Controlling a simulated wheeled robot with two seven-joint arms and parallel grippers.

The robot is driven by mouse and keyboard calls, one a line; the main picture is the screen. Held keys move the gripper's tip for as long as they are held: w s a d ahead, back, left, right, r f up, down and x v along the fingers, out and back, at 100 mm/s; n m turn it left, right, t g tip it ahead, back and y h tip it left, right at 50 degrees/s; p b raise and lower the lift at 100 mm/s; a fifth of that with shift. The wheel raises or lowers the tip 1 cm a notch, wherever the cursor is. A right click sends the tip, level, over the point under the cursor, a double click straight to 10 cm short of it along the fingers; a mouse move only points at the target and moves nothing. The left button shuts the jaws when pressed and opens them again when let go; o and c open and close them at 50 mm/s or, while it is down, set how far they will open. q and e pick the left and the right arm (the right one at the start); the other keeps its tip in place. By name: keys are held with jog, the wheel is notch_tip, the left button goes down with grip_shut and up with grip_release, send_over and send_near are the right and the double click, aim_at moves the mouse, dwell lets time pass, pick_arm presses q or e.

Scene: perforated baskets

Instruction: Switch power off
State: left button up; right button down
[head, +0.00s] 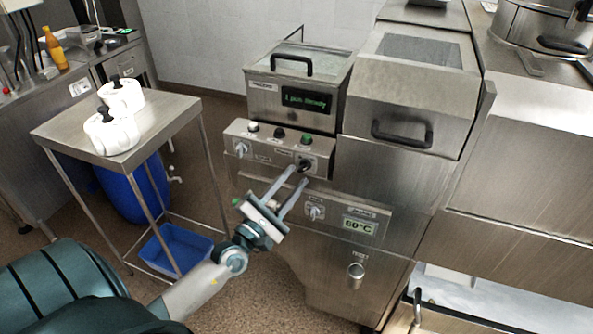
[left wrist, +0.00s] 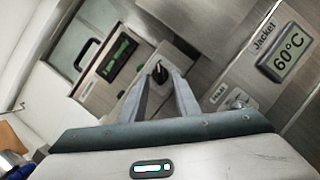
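The steel cooking machine has a control panel (head: 270,150) on its front. A black rotary knob (head: 305,164) sits at the panel's right end, and a lighter knob (head: 242,148) at its left end. A green-text display (head: 306,101) above is lit. My left gripper (head: 299,174) is at the black knob with its two fingers apart. In the left wrist view the knob (left wrist: 160,72) shows between the fingertips of the gripper (left wrist: 162,76); I cannot tell whether they touch it. The knob's markings are too small to read. My right gripper is out of view.
Below is a lower panel with another knob (head: 314,212) and a lit 60°C display (head: 360,226). A steel side table (head: 165,120) with white containers (head: 112,133) stands at left, over a blue bin (head: 178,250). Floor shows between table and machine.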

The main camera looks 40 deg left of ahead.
pick_arm(q)
jog(key=shift+x, duration=1)
jog(key=shift+c, duration=0.2)
grip_shut()
jog(key=shift+f, duration=0.1)
